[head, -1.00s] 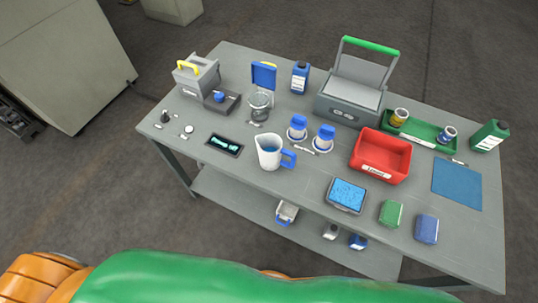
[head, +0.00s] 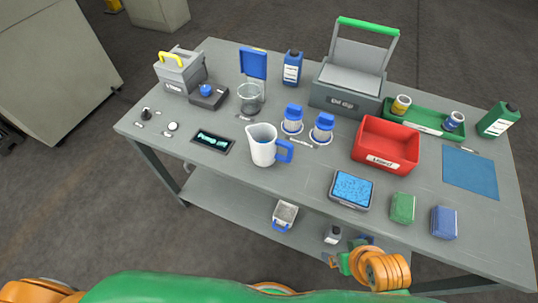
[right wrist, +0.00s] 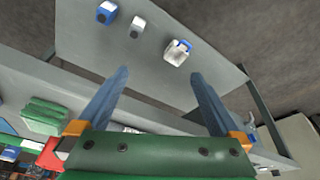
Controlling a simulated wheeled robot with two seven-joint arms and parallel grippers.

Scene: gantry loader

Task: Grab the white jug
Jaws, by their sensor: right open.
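The white jug (head: 261,149) with a blue handle stands upright on the grey table, near its front edge left of the middle. Its handle points right. My right gripper (right wrist: 160,76) is open and empty in the right wrist view, its two blue-grey fingers spread above the lower shelf. In the head view my right arm is low in front of the table, right of the jug and apart from it. I cannot make out the jug in the right wrist view. My left gripper is not in view.
A lower shelf (head: 235,207) holds a whitish container with a blue handle (head: 286,213) and small bottles. Near the jug are two blue-capped containers (head: 322,129), a dark tray (head: 212,142) and a blue-topped box (head: 351,189). A red bin (head: 388,146) stands further right.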

